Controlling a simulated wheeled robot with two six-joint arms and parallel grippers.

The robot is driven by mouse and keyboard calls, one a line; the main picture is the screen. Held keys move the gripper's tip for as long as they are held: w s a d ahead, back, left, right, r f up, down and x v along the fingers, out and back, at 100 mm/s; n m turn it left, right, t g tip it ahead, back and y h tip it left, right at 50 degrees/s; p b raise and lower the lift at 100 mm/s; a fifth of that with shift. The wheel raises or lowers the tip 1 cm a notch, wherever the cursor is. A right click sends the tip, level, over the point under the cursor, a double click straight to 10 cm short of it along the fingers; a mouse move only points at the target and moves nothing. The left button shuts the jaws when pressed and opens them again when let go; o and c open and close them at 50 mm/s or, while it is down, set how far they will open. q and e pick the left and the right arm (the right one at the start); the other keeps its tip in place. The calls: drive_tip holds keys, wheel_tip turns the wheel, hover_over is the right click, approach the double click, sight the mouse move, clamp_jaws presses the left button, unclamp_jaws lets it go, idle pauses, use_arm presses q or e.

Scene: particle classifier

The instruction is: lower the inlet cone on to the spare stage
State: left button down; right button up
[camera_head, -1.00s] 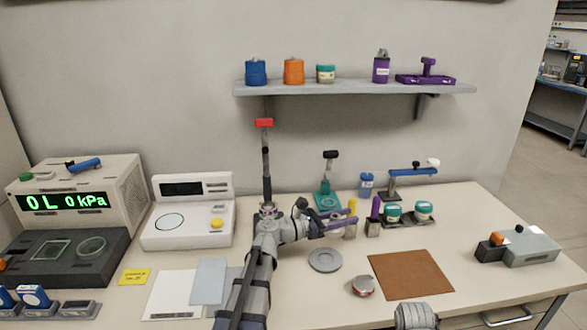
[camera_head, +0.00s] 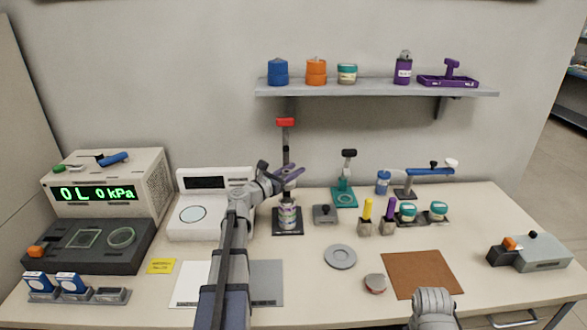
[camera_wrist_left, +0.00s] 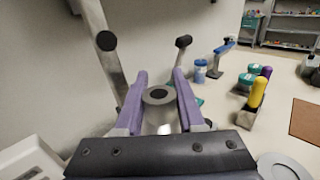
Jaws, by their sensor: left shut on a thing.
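My left gripper (camera_head: 291,173) has purple fingers and is above the banded cylindrical stack (camera_head: 288,217) on the dark stand with a red-topped column. In the left wrist view, the fingers (camera_wrist_left: 158,95) are shut on a grey round piece with a dark centre, seemingly the inlet cone (camera_wrist_left: 157,97). In the head view the cone is too small and covered to make out. I cannot tell which part is the spare stage, or whether the cone touches the stack. Only a link of my right arm shows, at the bottom; its gripper is out of view.
A small grey block (camera_head: 324,214) stands right of the stack, and the white balance (camera_head: 212,217) left of it. A grey disc (camera_head: 340,257), a small round tin (camera_head: 375,284) and a brown mat (camera_head: 418,274) lie farther forward. A teal stand (camera_head: 345,197) stands behind right.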

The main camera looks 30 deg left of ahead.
use_arm(q)
drive_tip(key=shift+f, duration=0.15)
drive_tip(key=shift+f+b, duration=2.25)
drive_tip(key=shift+b, duration=0.1)
drive_tip(key=shift+f+b, duration=0.45)
drive_tip(key=shift+b, duration=0.05)
drive_tip(key=shift+c, duration=2.2)
unclamp_jaws()
drive_tip(key=v, duration=0.8)
drive_tip(key=shift+w, duration=0.1)
